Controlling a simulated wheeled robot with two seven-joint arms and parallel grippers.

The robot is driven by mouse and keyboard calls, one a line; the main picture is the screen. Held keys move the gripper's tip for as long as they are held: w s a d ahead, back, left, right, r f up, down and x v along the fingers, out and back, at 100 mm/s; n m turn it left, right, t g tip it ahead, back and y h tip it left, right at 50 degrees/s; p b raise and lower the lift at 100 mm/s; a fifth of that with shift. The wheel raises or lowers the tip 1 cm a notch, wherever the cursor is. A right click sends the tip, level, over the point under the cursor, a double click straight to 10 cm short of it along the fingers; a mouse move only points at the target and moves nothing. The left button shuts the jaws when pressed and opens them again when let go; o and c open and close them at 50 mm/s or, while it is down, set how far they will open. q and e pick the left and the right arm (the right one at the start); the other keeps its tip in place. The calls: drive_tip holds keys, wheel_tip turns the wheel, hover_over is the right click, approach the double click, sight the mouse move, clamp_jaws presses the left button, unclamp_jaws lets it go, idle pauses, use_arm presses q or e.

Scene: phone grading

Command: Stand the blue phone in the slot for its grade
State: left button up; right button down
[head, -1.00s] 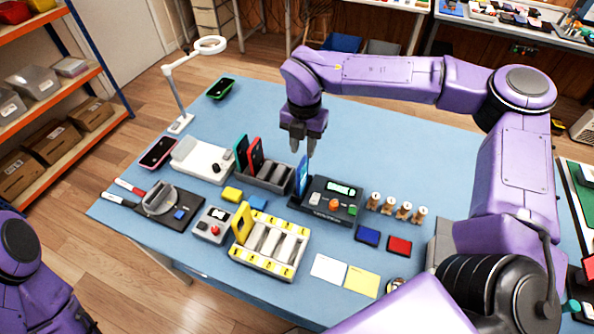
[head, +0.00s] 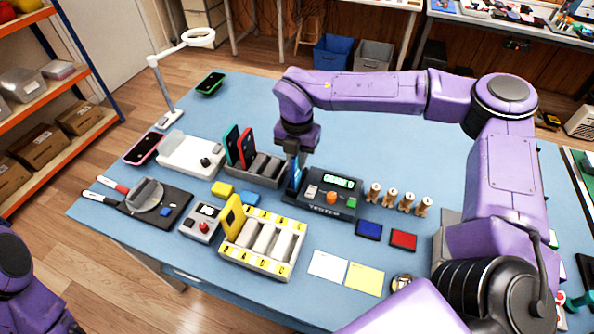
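The blue phone (head: 296,178) stands upright at the left end of the dark tester (head: 327,211), whose small screen (head: 339,181) is lit green. My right gripper (head: 293,158) points down right over the phone, its fingers at the phone's top; whether they are closed on it is too small to tell. The pale grading rack (head: 232,256) with yellow letter labels stands in front and to the left. A yellow phone (head: 232,217) stands in its leftmost slot; its other slots look empty. My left gripper is out of view.
A dark rack (head: 262,180) behind the grading rack holds a teal phone (head: 231,144) and a red phone (head: 245,147).

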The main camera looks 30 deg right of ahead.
drive_tip(key=shift+r+p, duration=1.7)
drive_tip(key=shift+r, duration=0.65)
drive_tip(key=shift+w+r, duration=0.1)
drive_tip(key=s+a+r+n, duration=0.2)
drive_tip(key=s+a+r, duration=0.2)
drive_tip(key=a, duration=0.4)
drive_tip(key=s+a+f+m, duration=0.2)
drive_tip(key=s+a+f, duration=0.3)
drive_tip(key=s, duration=0.4)
drive_tip(key=shift+b, duration=0.4)
